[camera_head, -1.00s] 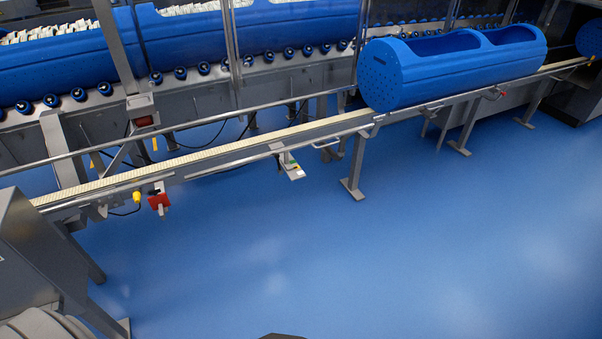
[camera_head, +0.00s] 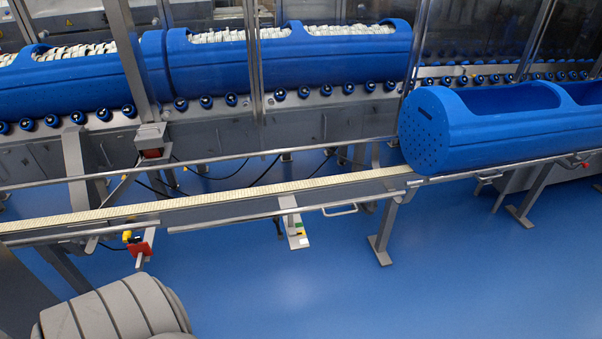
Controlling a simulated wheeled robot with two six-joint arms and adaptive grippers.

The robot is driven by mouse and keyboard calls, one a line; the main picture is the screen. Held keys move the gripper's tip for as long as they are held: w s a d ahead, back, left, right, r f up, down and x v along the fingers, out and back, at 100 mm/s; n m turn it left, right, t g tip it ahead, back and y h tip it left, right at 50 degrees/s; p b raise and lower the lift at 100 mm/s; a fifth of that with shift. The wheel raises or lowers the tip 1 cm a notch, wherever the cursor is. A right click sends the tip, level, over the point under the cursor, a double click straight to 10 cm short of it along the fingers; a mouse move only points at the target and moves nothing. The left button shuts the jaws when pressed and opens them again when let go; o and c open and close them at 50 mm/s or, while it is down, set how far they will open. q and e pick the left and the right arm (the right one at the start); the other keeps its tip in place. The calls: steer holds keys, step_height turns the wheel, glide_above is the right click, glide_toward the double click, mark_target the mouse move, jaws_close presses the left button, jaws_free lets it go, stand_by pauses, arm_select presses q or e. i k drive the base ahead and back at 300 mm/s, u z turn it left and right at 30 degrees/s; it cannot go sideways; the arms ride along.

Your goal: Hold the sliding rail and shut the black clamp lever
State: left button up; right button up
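A long silver rail (camera_head: 290,213) runs along the front side of the narrow conveyor with a pale belt (camera_head: 200,203). At its left part, a yellow knob (camera_head: 127,236) and a red plate (camera_head: 140,248) sit below the conveyor edge. A small dark part lies between them; it is too small to tell whether it is the black clamp lever or how it stands. Neither of my grippers is in view.
A blue perforated tub (camera_head: 470,130) rests on the conveyor at right. Filled blue tubs (camera_head: 290,72) stand on rollers behind. A bracket (camera_head: 292,225) and loop handle (camera_head: 340,210) jut from the front. A grey ribbed shape (camera_head: 115,310) fills the lower left. The blue floor (camera_head: 420,290) is clear.

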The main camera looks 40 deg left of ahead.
mark_target(276, 219)
steer(key=u, duration=0.4)
steer(key=i, duration=0.95)
steer(key=u, duration=1.15)
steer(key=i, duration=0.45)
steer(key=u, duration=0.35)
